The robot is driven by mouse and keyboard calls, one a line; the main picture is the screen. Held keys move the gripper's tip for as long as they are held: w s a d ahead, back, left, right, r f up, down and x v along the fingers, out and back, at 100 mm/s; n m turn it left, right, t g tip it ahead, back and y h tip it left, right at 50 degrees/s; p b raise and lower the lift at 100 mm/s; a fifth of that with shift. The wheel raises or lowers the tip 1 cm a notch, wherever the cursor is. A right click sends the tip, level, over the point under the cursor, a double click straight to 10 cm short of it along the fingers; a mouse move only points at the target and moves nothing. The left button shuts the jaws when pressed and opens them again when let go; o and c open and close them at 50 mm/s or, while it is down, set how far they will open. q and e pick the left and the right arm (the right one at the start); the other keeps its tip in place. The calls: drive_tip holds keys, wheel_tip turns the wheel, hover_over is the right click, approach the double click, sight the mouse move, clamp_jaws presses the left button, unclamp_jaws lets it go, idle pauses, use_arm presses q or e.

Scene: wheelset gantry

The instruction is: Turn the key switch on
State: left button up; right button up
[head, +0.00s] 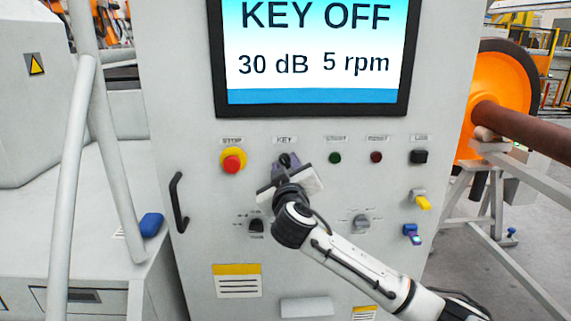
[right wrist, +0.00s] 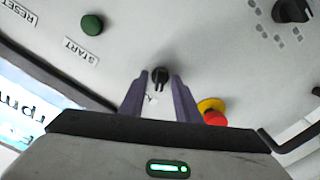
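The key switch (head: 284,159) is a small black knob under the KEY label on the grey control panel. In the right wrist view the key switch (right wrist: 160,77) shows between the tips of my right gripper. My right gripper (head: 285,163) is at the panel in front of it, with its fingers (right wrist: 160,95) spread on either side and a gap visible to each. Whether the fingers touch the knob cannot be told. The screen (head: 315,52) reads KEY OFF, 30 dB and 5 rpm. My left gripper is in neither view.
A red stop button on a yellow base (head: 232,162) sits just left of the key. Green start (head: 335,158) and dark red reset (head: 376,157) buttons sit to the right. Rotary knobs (head: 256,225) lie below. A black handle (head: 178,202) is on the panel's left edge.

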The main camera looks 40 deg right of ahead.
clamp_jaws()
drive_tip(key=m+b, duration=0.7)
drive_tip(key=m, duration=0.1)
drive_tip(key=shift+f, duration=0.2)
drive_tip(key=m+b, duration=0.1)
drive_tip(key=m, duration=0.1)
drive_tip(key=shift+r+m, duration=0.1)
drive_tip(key=shift+m, duration=0.3)
drive_tip(key=shift+m+b, duration=0.35)
drive_tip(key=shift+m, duration=0.25)
drive_tip(key=shift+r, duration=0.1)
